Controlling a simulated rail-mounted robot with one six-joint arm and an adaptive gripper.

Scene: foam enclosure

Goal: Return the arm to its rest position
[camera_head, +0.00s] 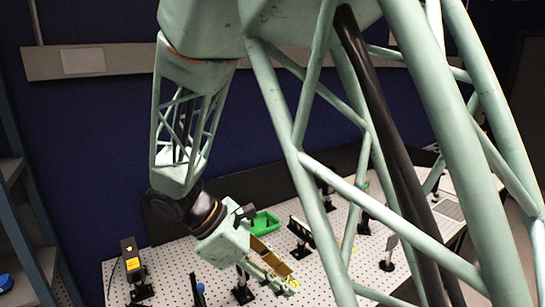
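My arm's pale green lattice links fill the upper middle and right of the head view. The arm hangs down over a white perforated table, ending in my gripper (276,272). The gripper points down and to the right, low over the table. Its fingers are small and overlap gold-brown plates, so I cannot tell whether they are open or shut, or whether anything is between them.
A green bin (264,222) is just behind the gripper. Black-based posts (243,291) stand close by, with more (387,255) at right. A shelf rack (30,260) is far left; blue wall behind.

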